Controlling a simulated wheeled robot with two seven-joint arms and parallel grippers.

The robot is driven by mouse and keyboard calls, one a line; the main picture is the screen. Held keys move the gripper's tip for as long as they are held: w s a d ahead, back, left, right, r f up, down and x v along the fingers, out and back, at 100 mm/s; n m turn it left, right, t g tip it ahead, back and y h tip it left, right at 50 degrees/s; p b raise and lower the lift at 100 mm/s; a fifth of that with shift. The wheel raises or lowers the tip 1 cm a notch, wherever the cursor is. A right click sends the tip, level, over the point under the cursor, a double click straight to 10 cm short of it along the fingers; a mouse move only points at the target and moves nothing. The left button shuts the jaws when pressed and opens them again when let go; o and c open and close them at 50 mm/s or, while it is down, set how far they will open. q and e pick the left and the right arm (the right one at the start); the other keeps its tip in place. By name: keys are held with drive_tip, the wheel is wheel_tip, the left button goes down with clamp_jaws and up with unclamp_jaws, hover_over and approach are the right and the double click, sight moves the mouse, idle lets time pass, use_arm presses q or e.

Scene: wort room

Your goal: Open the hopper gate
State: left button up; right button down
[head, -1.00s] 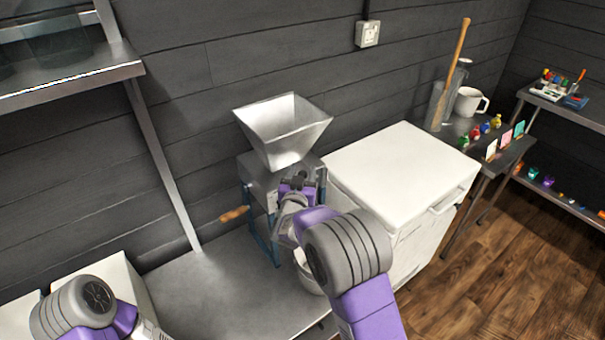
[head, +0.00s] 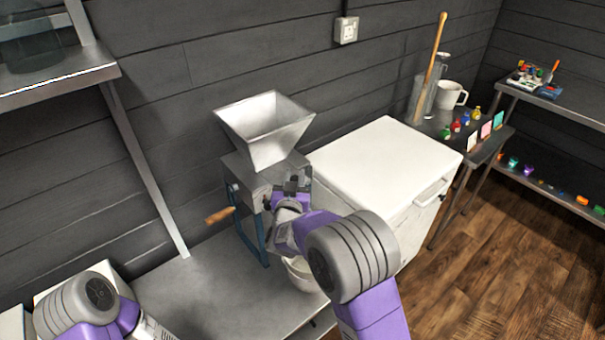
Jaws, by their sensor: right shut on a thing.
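The grain mill has a silver square hopper (head: 266,128) on a grey metal body (head: 244,178) with blue legs. My right gripper (head: 291,187) is at the front of the mill body, just below the hopper. It is shut on a small dark part there, which I take to be the hopper gate's handle. My arm and gripper hide most of that part, and I cannot tell how far the gate is open. My left arm shows at the lower left, but its gripper is not in view.
A wooden crank handle (head: 219,215) sticks out left of the mill. A white bucket (head: 303,274) stands below it on the steel table (head: 190,290). A white chest (head: 385,165) stands close on the right. A metal shelf (head: 60,82) hangs at upper left.

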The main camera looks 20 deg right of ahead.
drive_tip(key=shift+s+d+r, duration=0.1)
drive_tip(key=shift+r, duration=0.05)
drive_tip(key=c, duration=1)
unclamp_jaws()
drive_tip(key=shift+o, duration=0.2)
drive_tip(key=p+v, duration=0.1)
drive_tip(key=v, duration=0.6)
drive_tip(key=shift+s, duration=0.25)
drive_tip(key=shift+a, duration=0.2)
